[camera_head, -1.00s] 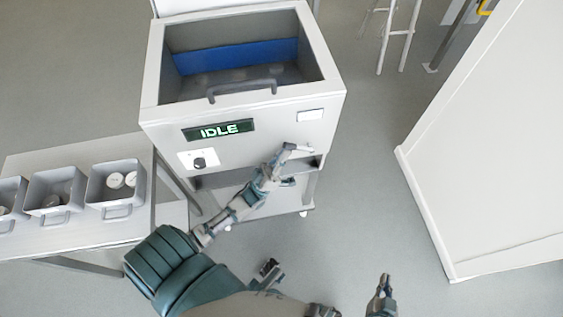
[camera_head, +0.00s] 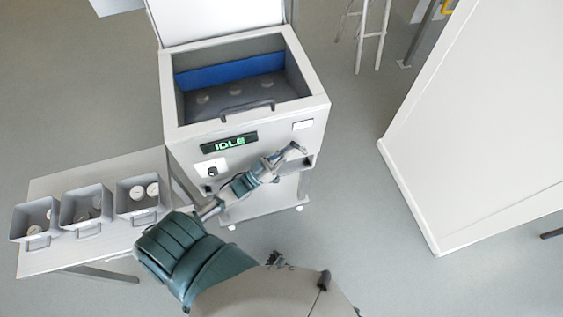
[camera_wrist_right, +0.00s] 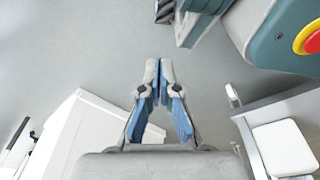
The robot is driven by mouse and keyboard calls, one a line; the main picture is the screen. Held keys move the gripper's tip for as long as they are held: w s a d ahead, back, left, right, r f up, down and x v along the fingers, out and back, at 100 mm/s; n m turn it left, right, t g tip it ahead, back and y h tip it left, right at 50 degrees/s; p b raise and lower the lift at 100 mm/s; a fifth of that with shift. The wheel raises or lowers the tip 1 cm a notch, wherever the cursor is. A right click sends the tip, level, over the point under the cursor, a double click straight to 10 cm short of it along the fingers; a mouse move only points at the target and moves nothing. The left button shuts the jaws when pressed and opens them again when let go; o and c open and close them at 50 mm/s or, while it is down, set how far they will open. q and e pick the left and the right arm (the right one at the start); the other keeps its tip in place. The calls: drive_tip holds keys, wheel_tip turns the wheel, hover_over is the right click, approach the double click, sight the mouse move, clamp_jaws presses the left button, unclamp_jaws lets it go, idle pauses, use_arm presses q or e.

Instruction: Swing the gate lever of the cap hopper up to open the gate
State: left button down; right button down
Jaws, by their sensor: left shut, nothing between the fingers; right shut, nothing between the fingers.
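The cap hopper (camera_head: 180,151) is a white machine with its lid raised, a green IDLE display (camera_head: 229,143) and a black knob (camera_head: 212,171) on its front. A few pale round caps lie in its open bin. My left gripper (camera_head: 303,149) is at the right of the front panel, just below a small white plate (camera_head: 303,124) and by a dark slot. It looks shut and empty; I cannot tell whether it touches anything. I cannot make out the gate lever clearly. My right gripper (camera_wrist_right: 158,64) is shut and empty in the right wrist view.
A side table (camera_head: 60,262) at the left bears three grey bins (camera_head: 137,207) with round pieces in them. A large white panel (camera_head: 470,120) stands at the right. Grey floor (camera_head: 350,170) is free between it and the hopper. A white ladder-like frame (camera_head: 382,40) stands behind.

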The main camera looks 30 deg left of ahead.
sight(297, 146)
drive_tip(key=s+d+f+p, duration=0.25)
drive_tip(key=s+p, duration=0.25)
drive_tip(key=s, duration=0.5)
use_arm(q)
drive_tip(key=r+g+p, duration=0.1)
drive_tip(key=w+d+r+m+g+y+p, duration=0.1)
drive_tip(key=shift+r+g, duration=0.15)
drive_tip(key=shift+g, duration=0.15)
drive_tip(key=w+g+p, duration=0.1)
drive_tip(key=p, duration=0.3)
drive_tip(key=shift+d+r+g+y+p, duration=0.3)
drive_tip(key=shift+d+r+y+p, duration=0.05)
drive_tip(key=shift+r+y, duration=0.05)
drive_tip(key=shift+w+d+f, duration=0.1)
drive_tip(key=shift+w+d, duration=0.2)
use_arm(e)
wheel_tip(297, 146, up, 6)
drive_tip(key=s, duration=0.2)
drive_tip(key=shift+s+f+g, duration=0.2)
drive_tip(key=shift+s+g, duration=0.1)
use_arm(q)
drive_tip(key=shift+p, duration=0.3)
use_arm(e)
drive_tip(key=shift+s, duration=0.15)
